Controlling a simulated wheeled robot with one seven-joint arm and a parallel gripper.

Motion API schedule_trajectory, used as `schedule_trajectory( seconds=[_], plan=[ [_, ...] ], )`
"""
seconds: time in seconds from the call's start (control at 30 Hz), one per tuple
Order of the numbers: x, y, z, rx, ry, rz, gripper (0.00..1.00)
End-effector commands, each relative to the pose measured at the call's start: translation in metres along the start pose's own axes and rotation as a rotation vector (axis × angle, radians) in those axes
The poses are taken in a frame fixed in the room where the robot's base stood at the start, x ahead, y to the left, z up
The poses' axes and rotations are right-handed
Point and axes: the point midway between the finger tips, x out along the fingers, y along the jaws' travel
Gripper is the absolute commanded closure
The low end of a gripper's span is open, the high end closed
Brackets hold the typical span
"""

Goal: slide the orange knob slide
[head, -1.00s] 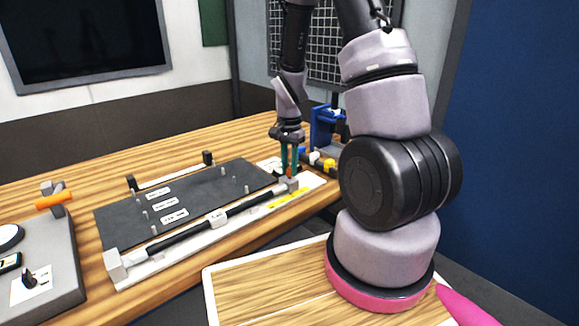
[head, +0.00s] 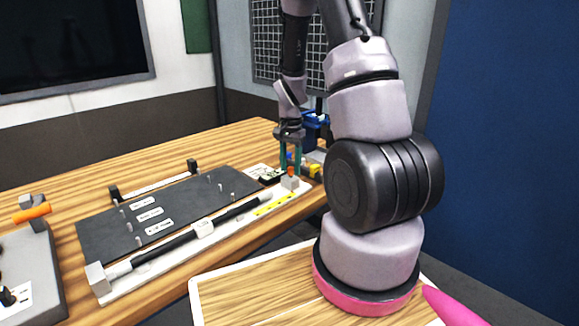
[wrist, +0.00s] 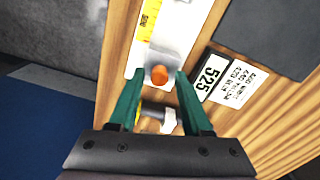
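The orange knob (head: 291,172) stands on a small pale block (head: 290,183) near the far right end of the white rail base (head: 130,287). In the wrist view the orange knob (wrist: 159,76) shows from above on its grey-white plate, just ahead of my fingertips. My gripper (head: 291,166) has green fingers and is over the knob end of the rail. The wrist view shows my gripper (wrist: 158,82) with its fingers spread on either side of the knob's line, with nothing held. Exact finger height over the knob is hard to tell.
A yellow strip (head: 274,205) and a black rod (head: 240,212) run along the rail. A dark panel (head: 165,210) with pegs and labels lies behind it. A "525" label (wrist: 213,76) is beside the rail. Blue and yellow items (head: 313,168) stand close behind my gripper.

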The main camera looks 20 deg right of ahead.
Motion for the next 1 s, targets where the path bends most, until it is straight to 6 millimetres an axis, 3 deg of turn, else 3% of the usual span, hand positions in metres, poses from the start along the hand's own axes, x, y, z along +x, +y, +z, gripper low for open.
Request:
schedule_trajectory(
  seconds=[0.3, 0.43, 0.8, 1.0],
  plan=[
    [0.0, 0.0, 0.001, 0.001, -0.001, 0.001, 0.43],
    [-0.01, 0.0, 0.0, 0.001, 0.001, -0.001, 0.43],
    [-0.08, 0.0, 0.0, 0.0, 0.002, -0.002, 0.43],
    [-0.103, 0.0, 0.0, 0.0, 0.001, -0.001, 0.43]
  ],
)
